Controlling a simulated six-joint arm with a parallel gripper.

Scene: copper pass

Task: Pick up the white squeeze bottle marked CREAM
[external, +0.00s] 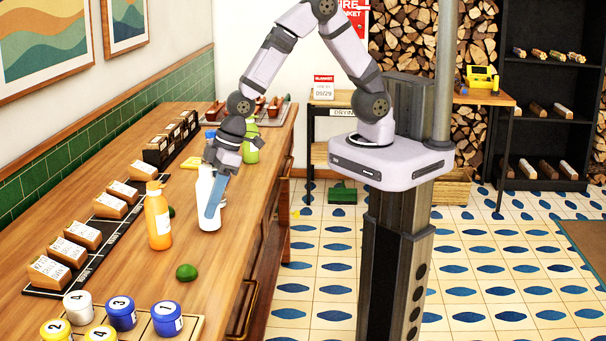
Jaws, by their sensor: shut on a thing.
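The white squeeze bottle (207,213) stands upright on the wooden counter, near its right edge. My gripper (214,194) reaches down over it from above and is shut on it, with one blue-grey finger across the bottle's near right side. The far finger is hidden behind the bottle. The CREAM marking cannot be read from here. The bottle's base appears to be at the counter top; I cannot tell whether it is touching.
An orange bottle (157,217) stands to the left of the white one. Card holders (67,245) line the left side, and numbered pots (121,313) stand in front.

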